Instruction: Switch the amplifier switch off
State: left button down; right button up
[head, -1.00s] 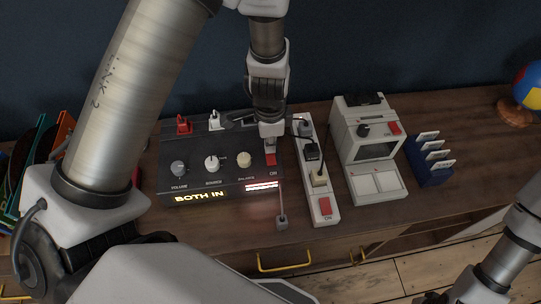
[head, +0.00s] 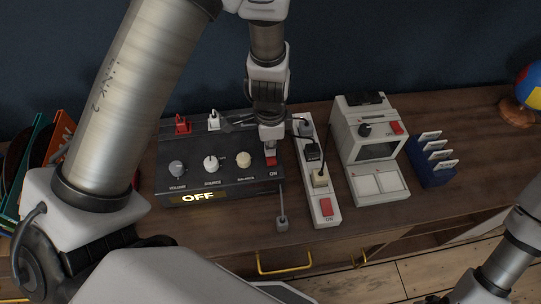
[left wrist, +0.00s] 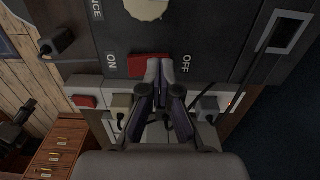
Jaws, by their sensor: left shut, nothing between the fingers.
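The amplifier (head: 222,176) is a dark box on the wooden desk, with three knobs and a lit display (head: 197,197) that reads "OFF". Its red switch (head: 271,160) is at the right end of the top face, above the label "ON". In the left wrist view the red switch (left wrist: 148,65) lies between the labels "ON" and "OFF". My left gripper (head: 270,150) is shut and empty, with its fingertips (left wrist: 161,66) right at the switch; they hide its "OFF" end. I cannot tell whether they touch it. My right gripper is not in view.
A white power strip (head: 318,180) with plugs and its own red switch stands just right of the amplifier. A white monitor-like device (head: 370,150) and a blue card holder (head: 431,166) are farther right. Bare desk (head: 240,222) lies in front.

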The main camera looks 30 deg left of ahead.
pick_arm(q)
jog(key=shift+r+p, duration=2.75)
jog(key=shift+r, duration=0.85)
jog(key=shift+f, duration=0.1)
